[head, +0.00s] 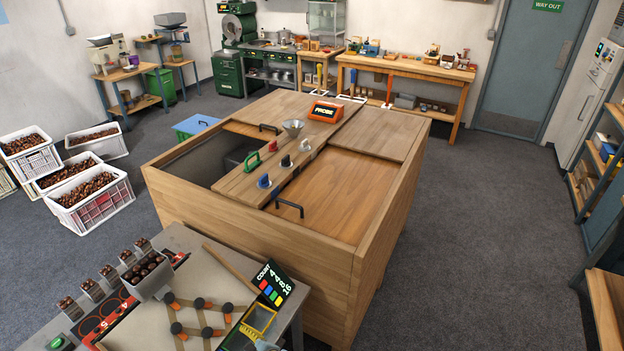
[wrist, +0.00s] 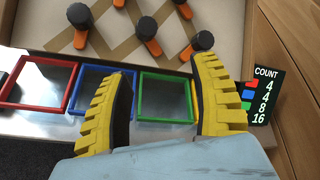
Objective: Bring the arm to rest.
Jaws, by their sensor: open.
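My gripper (wrist: 168,88) shows in the wrist view with two yellow ridged fingers spread apart. Nothing is between them. It is above the steel front strip of the sorting table, over the blue frame (wrist: 100,92) and the green frame (wrist: 168,97). A red frame (wrist: 38,82) lies to the left. The frames look empty where they show.
The table (head: 215,262) carries a board with dark knobs on orange levers (wrist: 148,38), a chestnut hopper (head: 148,275) and a COUNT sign (head: 272,285). A large wooden cabinet (head: 330,235) stands close behind it. Chestnut crates (head: 92,200) stand at left.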

